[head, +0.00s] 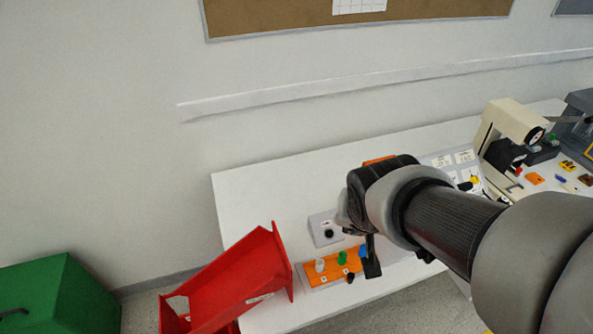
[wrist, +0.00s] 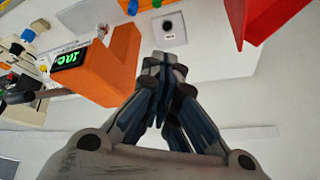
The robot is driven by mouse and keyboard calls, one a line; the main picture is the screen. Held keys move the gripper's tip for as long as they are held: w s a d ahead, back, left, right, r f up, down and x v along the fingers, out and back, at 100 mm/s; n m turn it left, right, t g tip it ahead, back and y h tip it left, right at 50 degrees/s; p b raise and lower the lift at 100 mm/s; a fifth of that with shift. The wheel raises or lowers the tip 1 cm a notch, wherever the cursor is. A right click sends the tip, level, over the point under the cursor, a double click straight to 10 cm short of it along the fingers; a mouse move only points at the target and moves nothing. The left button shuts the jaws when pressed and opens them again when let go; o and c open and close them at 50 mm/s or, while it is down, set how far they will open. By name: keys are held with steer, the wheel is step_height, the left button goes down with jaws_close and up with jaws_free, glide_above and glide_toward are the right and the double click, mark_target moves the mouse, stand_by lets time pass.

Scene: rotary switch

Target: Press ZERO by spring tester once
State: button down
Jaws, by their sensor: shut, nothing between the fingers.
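A small pale box with a round black button (head: 328,233) stands on the white table in the head view, left of my gripper. The same black button (wrist: 168,26) shows in the wrist view, just beyond my fingertips; its label is too small to read. An orange device with a green lit display (wrist: 70,59), which looks like the spring tester, stands left of the fingers in the wrist view. In the head view it is mostly hidden behind my wrist. My gripper (wrist: 165,58) is shut and empty; it also shows in the head view (head: 371,262). I see no contact with the button.
An orange block with coloured pegs (head: 325,272) lies near the table's front edge. A red bin (head: 250,265) is at the table's left end. A beige machine (head: 508,125) stands at the right. The back left of the table (head: 260,190) is clear.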

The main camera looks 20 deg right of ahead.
mark_target(333, 232)
steer(key=w+d+f+m+y, duration=0.1)
steer(key=w+d+f+m, duration=0.1)
steer(key=f, duration=0.4)
steer(key=w+d+f+m+t+p, duration=0.1)
steer(key=w+d+f+m, duration=0.1)
steer(key=f+m, duration=0.3)
steer(key=w+d+f+m+t+y+p, duration=0.1)
steer(key=w+d+f+m, duration=0.1)
steer(key=f+m, duration=0.2)
step_height(333, 232, down, 3)
steer(key=shift+w+d+r+y, duration=0.15)
steer(key=shift+w+d+y, duration=0.15)
steer(key=shift+w+d, duration=0.1)
steer(key=b+x, duration=0.5)
steer(key=x, duration=0.8)
steer(key=shift+w+a+r, duration=0.1)
steer(key=shift+w+f+b, duration=0.3)
steer(key=shift+w+f, duration=0.05)
steer(key=shift+w, duration=0.05)
